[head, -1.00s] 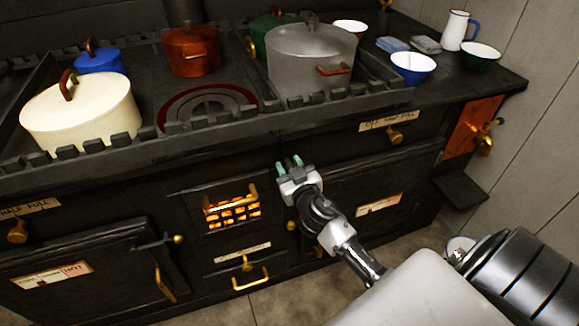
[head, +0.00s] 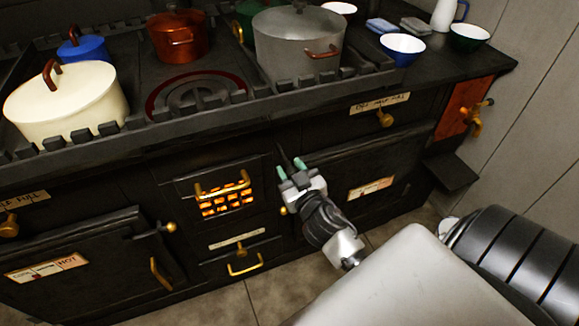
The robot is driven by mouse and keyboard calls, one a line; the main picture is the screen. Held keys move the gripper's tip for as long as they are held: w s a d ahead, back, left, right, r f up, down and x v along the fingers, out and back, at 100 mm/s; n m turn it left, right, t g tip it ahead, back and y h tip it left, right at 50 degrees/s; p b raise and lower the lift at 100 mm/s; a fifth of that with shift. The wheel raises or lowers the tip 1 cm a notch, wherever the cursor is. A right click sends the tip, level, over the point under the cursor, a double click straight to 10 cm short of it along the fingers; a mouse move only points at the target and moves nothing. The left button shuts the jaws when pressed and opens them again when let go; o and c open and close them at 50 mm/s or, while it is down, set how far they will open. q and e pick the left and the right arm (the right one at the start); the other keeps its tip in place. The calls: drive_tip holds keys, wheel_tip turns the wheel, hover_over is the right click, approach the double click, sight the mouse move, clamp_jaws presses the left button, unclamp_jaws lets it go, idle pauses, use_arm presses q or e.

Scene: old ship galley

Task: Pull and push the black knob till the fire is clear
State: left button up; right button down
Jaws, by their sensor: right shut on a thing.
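My right gripper (head: 290,168) is at the front of the black stove, to the right of the fire grate. It is shut on the black knob, which is mostly hidden between the fingers. A thin dark rod (head: 284,154) shows between the fingertips and runs toward the stove front. The fire (head: 226,199) glows orange behind the bars of the small grate, with dark bars across it. My left gripper is not in view.
A cream pot (head: 67,100), a red pot (head: 178,38) and a large grey pot (head: 297,45) stand on the railed stove top. Brass handles and taps stick out from the front. A small dark ledge (head: 450,170) juts out at the right.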

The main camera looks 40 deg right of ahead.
drive_tip(key=c, duration=0.7)
unclamp_jaws()
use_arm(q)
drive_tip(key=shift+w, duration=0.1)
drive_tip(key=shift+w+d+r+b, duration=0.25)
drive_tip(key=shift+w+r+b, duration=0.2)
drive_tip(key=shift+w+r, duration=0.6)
use_arm(e)
drive_tip(key=s+a, duration=0.2)
drive_tip(key=s, duration=0.8)
drive_tip(key=shift+s, duration=0.3)
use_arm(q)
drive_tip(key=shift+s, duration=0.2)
use_arm(e)
drive_tip(key=shift+c, duration=0.4)
